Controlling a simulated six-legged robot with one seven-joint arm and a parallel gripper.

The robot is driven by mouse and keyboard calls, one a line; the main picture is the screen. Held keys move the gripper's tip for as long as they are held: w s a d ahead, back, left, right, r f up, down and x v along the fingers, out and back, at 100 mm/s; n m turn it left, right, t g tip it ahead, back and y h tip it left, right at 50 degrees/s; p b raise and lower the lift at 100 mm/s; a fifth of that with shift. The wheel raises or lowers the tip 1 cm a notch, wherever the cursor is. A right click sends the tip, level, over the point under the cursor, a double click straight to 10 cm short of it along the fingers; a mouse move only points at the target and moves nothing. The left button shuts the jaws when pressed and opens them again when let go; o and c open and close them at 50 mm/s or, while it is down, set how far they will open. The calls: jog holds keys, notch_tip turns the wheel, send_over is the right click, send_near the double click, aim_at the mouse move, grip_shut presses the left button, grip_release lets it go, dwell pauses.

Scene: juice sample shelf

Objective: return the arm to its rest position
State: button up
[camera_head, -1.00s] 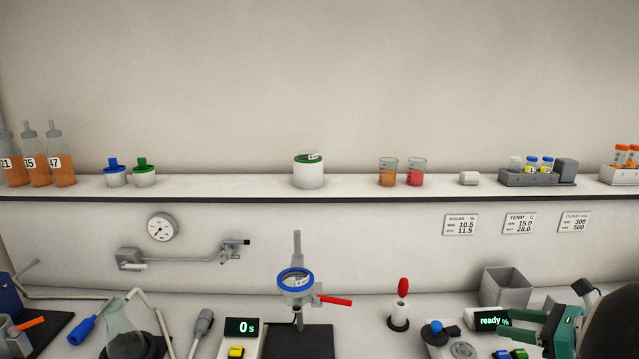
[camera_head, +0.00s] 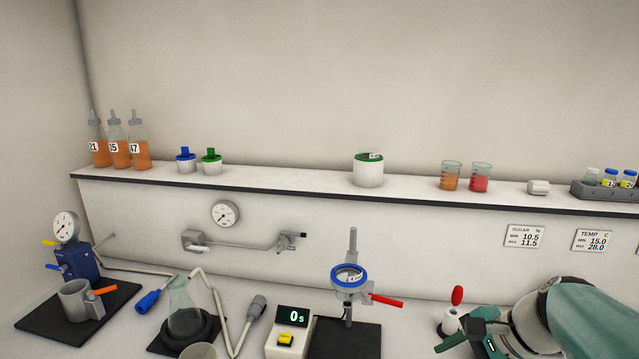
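My arm reaches in from the lower right corner, with a thick teal link and a white and black joint. My gripper (camera_head: 466,336), dark with teal parts, is at its left end, low over the bench. It points left and lies in front of the small stand with a red-tipped knob (camera_head: 456,297), partly covering its base. I see no object held in it. The gap between its fingers is not clear from this angle.
A clamp stand with a blue ring and red handle (camera_head: 385,300) rises left of my gripper. A timer (camera_head: 290,334) reads 0 s. The shelf (camera_head: 310,181) behind carries bottles, jars, beakers and a vial rack (camera_head: 592,190). A flask (camera_head: 184,308) stands at left.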

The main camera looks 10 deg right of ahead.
jog(key=s+a+r+n+t+h, duration=0.1)
jog(key=s+a+n+h, duration=0.4)
jog(key=a+n, duration=0.6)
jog(key=s+n, duration=0.1)
jog(key=n, duration=0.3)
jog(key=shift+s+r, duration=0.2)
jog(key=shift+s, duration=0.15)
dwell(0.3)
